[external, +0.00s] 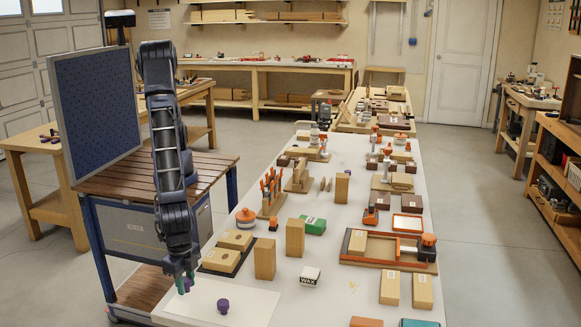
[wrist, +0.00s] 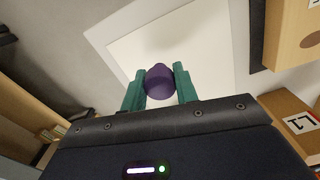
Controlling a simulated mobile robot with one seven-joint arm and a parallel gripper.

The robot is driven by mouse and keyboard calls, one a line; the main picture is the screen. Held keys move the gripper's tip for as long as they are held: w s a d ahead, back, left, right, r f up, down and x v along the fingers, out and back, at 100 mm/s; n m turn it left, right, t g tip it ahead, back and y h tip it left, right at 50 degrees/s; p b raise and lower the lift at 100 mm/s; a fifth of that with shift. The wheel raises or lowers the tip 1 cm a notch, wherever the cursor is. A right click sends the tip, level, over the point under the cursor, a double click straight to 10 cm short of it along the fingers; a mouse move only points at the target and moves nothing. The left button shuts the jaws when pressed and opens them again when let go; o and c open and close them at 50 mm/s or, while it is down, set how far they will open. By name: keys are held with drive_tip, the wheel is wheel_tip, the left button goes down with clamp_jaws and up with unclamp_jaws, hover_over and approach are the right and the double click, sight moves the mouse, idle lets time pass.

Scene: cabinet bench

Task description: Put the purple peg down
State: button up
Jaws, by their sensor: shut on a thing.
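The purple peg (wrist: 160,80) is between the two teal fingers of my gripper (wrist: 160,88) in the wrist view, and the fingers are shut on it. In the external view my gripper (external: 185,282) is low at the near left end of the white bench, over the left part of a white sheet (external: 250,300). The sheet (wrist: 190,35) lies beneath the peg in the wrist view. I cannot tell whether the peg touches it. Another purple piece (external: 223,306) stands on the sheet, right of my gripper.
Wooden blocks with holes (external: 235,239) sit on a dark tray just behind the sheet. An upright wooden block (external: 265,257) and a white WAX block (external: 310,275) stand to the right. The bench's left edge is close to my gripper. The sheet's right part is bare.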

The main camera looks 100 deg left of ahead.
sight(187, 291)
drive_tip(key=shift+f, duration=1.65)
drive_tip(key=shift+f, duration=0.1)
drive_tip(key=o, duration=0.9)
drive_tip(key=shift+o, duration=0.2)
wheel_tip(187, 291, up, 11)
drive_tip(key=shift+r, duration=0.65)
